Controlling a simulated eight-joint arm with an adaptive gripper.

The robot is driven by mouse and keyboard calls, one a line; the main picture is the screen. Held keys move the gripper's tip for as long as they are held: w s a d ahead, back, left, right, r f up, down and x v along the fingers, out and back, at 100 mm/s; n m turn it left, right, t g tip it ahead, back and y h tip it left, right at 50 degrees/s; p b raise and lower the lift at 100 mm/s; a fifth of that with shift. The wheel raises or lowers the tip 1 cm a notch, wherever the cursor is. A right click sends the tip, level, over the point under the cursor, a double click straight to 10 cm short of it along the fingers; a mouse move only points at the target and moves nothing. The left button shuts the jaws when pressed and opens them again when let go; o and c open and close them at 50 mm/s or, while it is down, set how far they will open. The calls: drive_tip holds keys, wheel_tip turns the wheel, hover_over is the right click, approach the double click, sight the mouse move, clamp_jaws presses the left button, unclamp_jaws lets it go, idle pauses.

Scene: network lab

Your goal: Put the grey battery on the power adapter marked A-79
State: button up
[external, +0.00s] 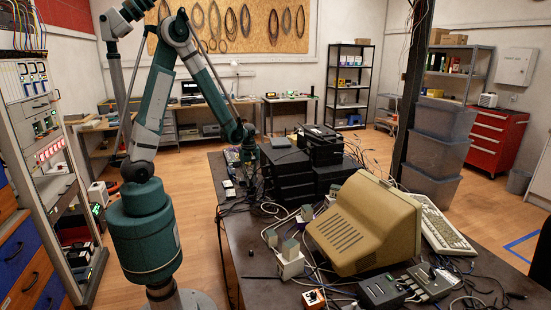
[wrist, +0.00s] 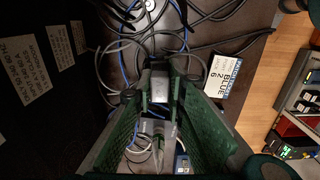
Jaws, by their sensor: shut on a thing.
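My gripper (wrist: 160,92) points down over the cable-strewn table in the wrist view, its green fingers shut on a small grey block. This block, which looks like the grey battery (wrist: 159,83), is mostly hidden by the fingers. In the external view my gripper (external: 249,158) is at the table's far left, beside the black stacked boxes, and too small to show its grip. White adapter-like boxes with grey blocks on top stand nearer the camera, one at the front (external: 290,265) and another by the monitor (external: 307,213). No A-79 marking is readable.
A beige monitor (external: 362,225) and a keyboard (external: 440,224) fill the table's right side. Black stacked boxes (external: 290,182) stand close to my gripper. Cables lie across the table. A label reading BLUE (wrist: 223,77) lies right of my fingers in the wrist view.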

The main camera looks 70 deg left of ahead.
drive_tip(key=shift+f, duration=0.15)
drive_tip(key=o, duration=0.9)
drive_tip(key=shift+r, duration=0.2)
drive_tip(key=shift+r+p, duration=1.05)
drive_tip(key=shift+r, duration=4.95)
